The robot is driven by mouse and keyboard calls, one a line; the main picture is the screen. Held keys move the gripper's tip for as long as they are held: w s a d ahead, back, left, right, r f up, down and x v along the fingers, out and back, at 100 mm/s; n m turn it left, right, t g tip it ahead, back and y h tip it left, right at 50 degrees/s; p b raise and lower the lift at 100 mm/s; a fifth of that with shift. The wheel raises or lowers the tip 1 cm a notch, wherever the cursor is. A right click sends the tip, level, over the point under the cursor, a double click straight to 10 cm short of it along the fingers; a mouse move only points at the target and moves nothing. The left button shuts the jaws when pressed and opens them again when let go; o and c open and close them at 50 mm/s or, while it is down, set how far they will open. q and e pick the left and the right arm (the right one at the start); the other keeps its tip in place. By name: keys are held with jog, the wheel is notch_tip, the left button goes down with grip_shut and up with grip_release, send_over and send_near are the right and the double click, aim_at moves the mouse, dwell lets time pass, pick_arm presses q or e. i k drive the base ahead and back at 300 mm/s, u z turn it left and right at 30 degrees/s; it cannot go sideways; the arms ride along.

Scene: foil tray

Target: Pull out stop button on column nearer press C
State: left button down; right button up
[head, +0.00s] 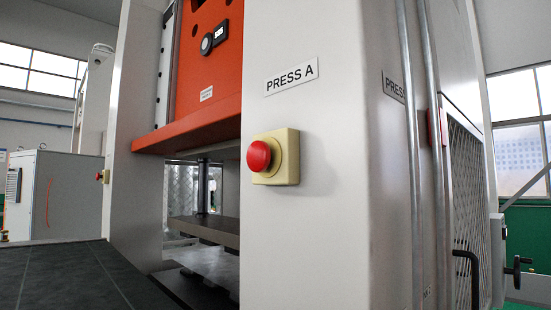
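A red round stop button (259,156) sits on a cream square box (285,160) on the front of a pale grey column (335,220). The label above it reads PRESS A (291,77). A second red stop button (99,176) shows small and side-on, on the left column (135,130) of the same press. No label reading PRESS C can be seen. I cannot tell whether either button is pushed in or out. Neither of my grippers is in view.
An orange press head (190,140) hangs between the columns, above a grey plate (205,231). A dark flat surface (60,275) fills the lower left. A grey cabinet (75,195) stands behind it. A mesh guard (465,200) and a black handle (468,270) are at right.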

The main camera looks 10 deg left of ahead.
aim_at(258, 154)
jog(key=u, duration=1.1)
jog(key=k, duration=0.95)
jog(key=z, duration=0.95)
jog(key=i, duration=0.5)
jog(key=z, duration=0.05)
